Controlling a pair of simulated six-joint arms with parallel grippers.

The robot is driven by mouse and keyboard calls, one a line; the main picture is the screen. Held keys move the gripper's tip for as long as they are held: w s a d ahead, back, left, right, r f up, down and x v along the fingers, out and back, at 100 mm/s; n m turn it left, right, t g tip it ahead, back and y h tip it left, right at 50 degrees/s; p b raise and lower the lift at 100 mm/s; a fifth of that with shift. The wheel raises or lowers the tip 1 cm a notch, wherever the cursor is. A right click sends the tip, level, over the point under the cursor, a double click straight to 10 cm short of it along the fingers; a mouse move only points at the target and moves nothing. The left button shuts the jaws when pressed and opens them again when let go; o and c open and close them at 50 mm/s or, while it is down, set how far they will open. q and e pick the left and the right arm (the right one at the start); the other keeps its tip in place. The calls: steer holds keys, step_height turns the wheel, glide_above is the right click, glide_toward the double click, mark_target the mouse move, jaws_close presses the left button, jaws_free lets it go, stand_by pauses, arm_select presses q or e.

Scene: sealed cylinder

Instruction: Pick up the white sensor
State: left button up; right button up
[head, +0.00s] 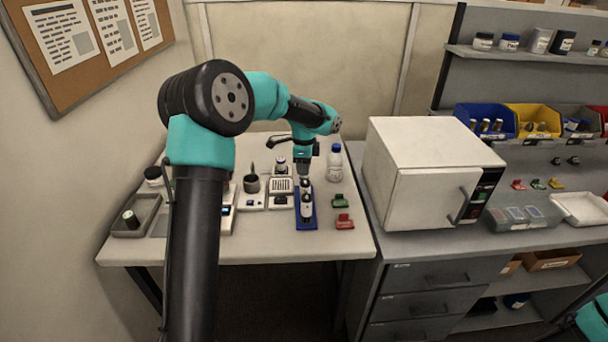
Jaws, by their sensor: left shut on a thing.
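My left gripper (304,181) points straight down over the right part of the left table. It is shut on the top of a small upright white and black cylinder, which I take for the white sensor (307,208). The sensor stands at a blue holder (299,222), and I cannot tell whether it is seated or slightly lifted. The fingers hide its upper end. My right gripper is out of view; only a bit of my right arm shows at the bottom right.
A white bottle with a blue cap (334,163) stands close right of the gripper. Green (340,201) and red (344,222) clips lie nearby. Small devices (281,186) crowd the left side. A white oven-like box (425,170) stands to the right. The table's front strip is clear.

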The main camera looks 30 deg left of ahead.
arm_select(q)
step_height(320, 180, up, 6)
steer(key=shift+f, duration=0.1)
stand_by(0.6)
